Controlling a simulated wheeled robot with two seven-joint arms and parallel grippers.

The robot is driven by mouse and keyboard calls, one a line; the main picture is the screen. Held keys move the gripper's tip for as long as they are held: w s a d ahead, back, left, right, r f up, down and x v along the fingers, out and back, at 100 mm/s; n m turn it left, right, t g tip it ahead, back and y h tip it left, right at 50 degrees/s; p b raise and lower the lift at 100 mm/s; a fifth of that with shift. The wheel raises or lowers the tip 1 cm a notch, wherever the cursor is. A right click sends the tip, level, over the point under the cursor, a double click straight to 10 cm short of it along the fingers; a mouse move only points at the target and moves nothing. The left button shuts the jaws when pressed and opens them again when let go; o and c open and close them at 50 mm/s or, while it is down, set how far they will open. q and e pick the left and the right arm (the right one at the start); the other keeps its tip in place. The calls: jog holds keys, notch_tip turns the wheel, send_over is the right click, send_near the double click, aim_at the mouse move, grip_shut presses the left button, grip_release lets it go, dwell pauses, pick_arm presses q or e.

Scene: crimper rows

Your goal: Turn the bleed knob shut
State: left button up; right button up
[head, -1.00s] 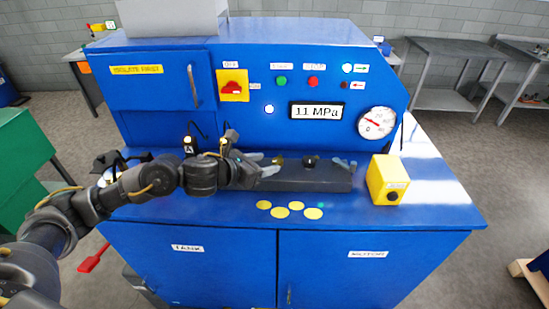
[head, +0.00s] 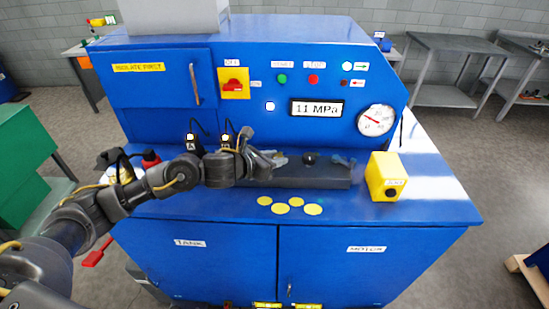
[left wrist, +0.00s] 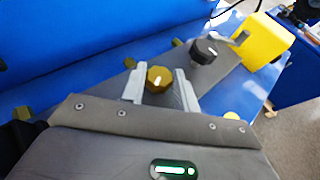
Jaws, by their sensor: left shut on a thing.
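A brass-coloured knob (left wrist: 159,76) with a white mark stands on the dark grey block (head: 300,180) on the blue bench. My left gripper (left wrist: 160,88) is shut on this knob, a finger on each side of it. In the head view my left gripper (head: 272,158) reaches over the left part of the block and mostly hides the brass knob. A black knob (left wrist: 205,50) with a white mark is farther along the block; it also shows in the head view (head: 310,158). I cannot read which one is labelled bleed. My right gripper is not in view.
The display (head: 316,108) reads 11 MPa, beside a round gauge (head: 376,120). A red rotary switch (head: 233,86) sits on a yellow plate. A yellow box (head: 384,176) with a black button stands right of the block. Several yellow discs (head: 281,208) lie in front.

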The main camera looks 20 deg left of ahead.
pick_arm(q)
jog(key=shift+d+f+n+t+y+b, duration=0.25)
jog(key=shift+n+b, duration=0.35)
jog(key=shift+b, duration=0.3)
jog(key=n+y+b, duration=0.2)
jog(key=n+t+y+b, duration=0.1)
jog(key=n+y+b, duration=0.1)
jog(key=y+b, duration=0.1)
jog(key=shift+s+d+r+t, duration=0.1)
jog(key=shift+d+t, duration=0.1)
jog(key=shift+t, duration=0.05)
jog(key=shift+d+n+y+b, duration=0.1)
jog(key=shift+n+y+b, duration=0.55)
jog(key=shift+n+y, duration=0.35)
jog(key=shift+d+r+n+y, duration=0.1)
jog(key=shift+r+n+y, duration=0.1)
jog(key=shift+n+y, duration=0.65)
jog(key=shift+d+r+n+g+y+p, duration=0.15)
jog(key=shift+n+g+y+p, duration=0.35)
jog(key=shift+n+y+p, duration=0.5)
jog(key=shift+n+g+y+p, duration=0.55)
jog(key=shift+n+y, duration=0.1)
jog(key=shift+y, duration=0.35)
jog(key=shift+f, duration=0.2)
jog(key=o, duration=1)
